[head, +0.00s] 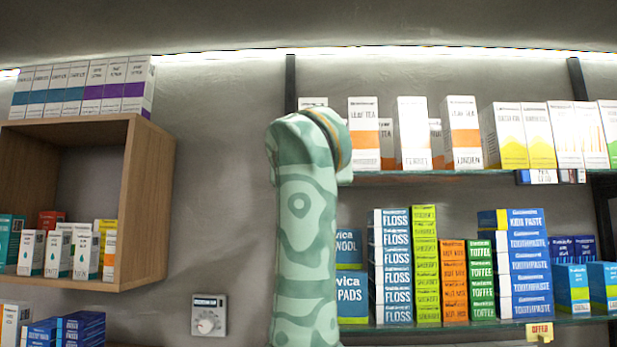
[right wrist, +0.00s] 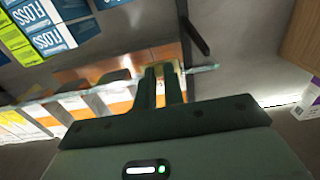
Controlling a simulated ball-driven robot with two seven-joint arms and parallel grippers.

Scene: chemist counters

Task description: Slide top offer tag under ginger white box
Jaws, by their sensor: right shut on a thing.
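My right gripper (right wrist: 164,72) is shut at the shelf edge in the right wrist view. A small yellowish piece, likely the top offer tag (right wrist: 177,66), shows at its fingertips, mostly hidden by them. In the head view my right arm covers the shelf's left end and hides this gripper. White boxes with orange bands (head: 364,130) stand upright on the top shelf, with another white and orange box (head: 462,132) further right. I cannot read which is ginger. They also show in the right wrist view (right wrist: 120,95), close beside the fingers. My left gripper is not in view.
The glass top shelf (head: 430,177) also carries yellow and white boxes (head: 538,135). Below are stacked floss boxes (head: 391,265) and another offer tag (head: 540,331) on the lower shelf edge.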

